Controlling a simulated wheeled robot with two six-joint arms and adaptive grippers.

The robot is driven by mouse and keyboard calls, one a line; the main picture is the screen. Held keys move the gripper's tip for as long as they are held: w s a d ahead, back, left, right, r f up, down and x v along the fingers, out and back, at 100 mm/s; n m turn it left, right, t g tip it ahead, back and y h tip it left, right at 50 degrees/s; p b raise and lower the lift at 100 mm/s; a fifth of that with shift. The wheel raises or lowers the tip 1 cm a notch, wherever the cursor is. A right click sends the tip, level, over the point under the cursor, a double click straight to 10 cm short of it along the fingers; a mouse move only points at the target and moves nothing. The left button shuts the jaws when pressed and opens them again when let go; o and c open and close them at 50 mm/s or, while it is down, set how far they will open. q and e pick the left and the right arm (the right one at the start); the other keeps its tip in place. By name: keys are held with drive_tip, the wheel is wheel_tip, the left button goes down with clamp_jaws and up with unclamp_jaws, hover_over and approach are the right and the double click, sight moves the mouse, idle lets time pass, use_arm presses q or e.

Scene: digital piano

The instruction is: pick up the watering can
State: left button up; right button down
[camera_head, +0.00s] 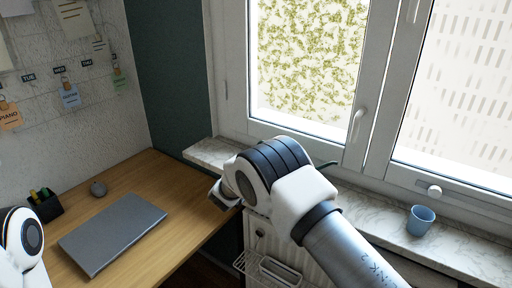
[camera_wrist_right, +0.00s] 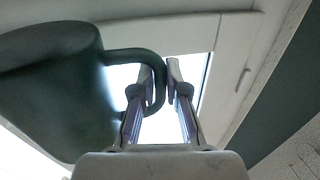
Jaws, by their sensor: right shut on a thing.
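The watering can (camera_wrist_right: 55,85) is dark green and fills the left of the right wrist view. Its looped handle (camera_wrist_right: 158,88) reaches to the right, between the two fingers of my right gripper (camera_wrist_right: 158,72). The fingers are shut on the handle. In the head view my right arm hides nearly all of the can. Only a thin dark green piece, probably part of the can (camera_head: 328,164), shows past the arm by the windowsill. I cannot tell whether the can touches the sill. Part of my left arm shows at the lower left; its gripper is out of view.
A blue cup (camera_head: 420,220) stands on the marble windowsill (camera_head: 375,212) at right. The window (camera_head: 352,150) is behind. A wire rack (camera_head: 262,268) hangs below the sill.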

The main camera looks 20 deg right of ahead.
drive_tip(key=s+a+r+p, duration=0.1)
drive_tip(key=s+p, duration=1.1)
drive_tip(key=shift+a+r+p, duration=0.25)
drive_tip(key=shift+a+p, duration=0.1)
drive_tip(key=shift+a, duration=0.05)
drive_tip(key=shift+s, duration=0.1)
